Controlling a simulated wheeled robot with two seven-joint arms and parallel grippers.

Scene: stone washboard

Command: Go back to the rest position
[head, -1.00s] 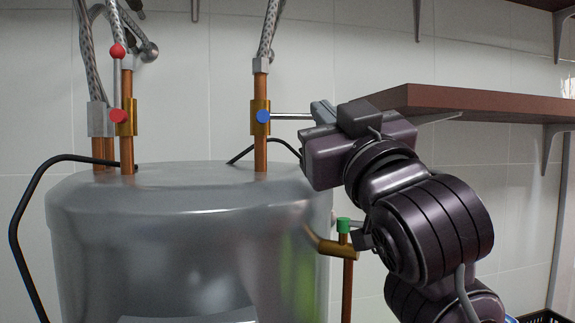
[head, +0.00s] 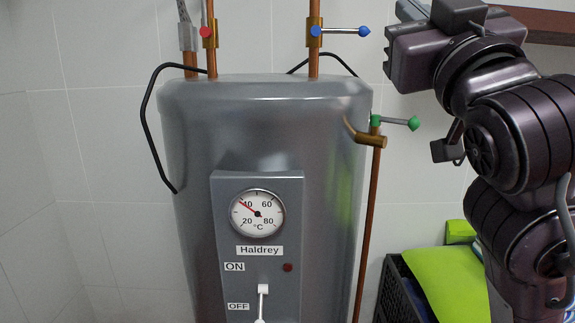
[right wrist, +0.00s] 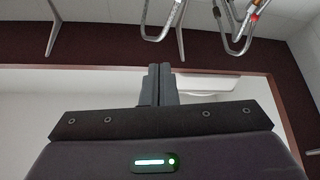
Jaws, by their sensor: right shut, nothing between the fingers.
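My right gripper (head: 402,12) is at the upper right of the head view, to the right of the blue-knobbed valve lever and apart from it. In the right wrist view its two fingers (right wrist: 159,82) are together with nothing between them. The grey water heater (head: 335,120) stands in the middle of the head view. Its blue valve lever (head: 343,31) points sideways to the right, and the green valve lever (head: 400,122) also points right. The red-knobbed valve (head: 207,32) is at the upper left. My left gripper is not in view.
The heater's panel has a temperature dial (head: 258,213) and a white switch (head: 263,290). A dark crate (head: 399,286) with green cloth (head: 437,283) stands at the lower right. A brown shelf (head: 545,24) is behind my right arm.

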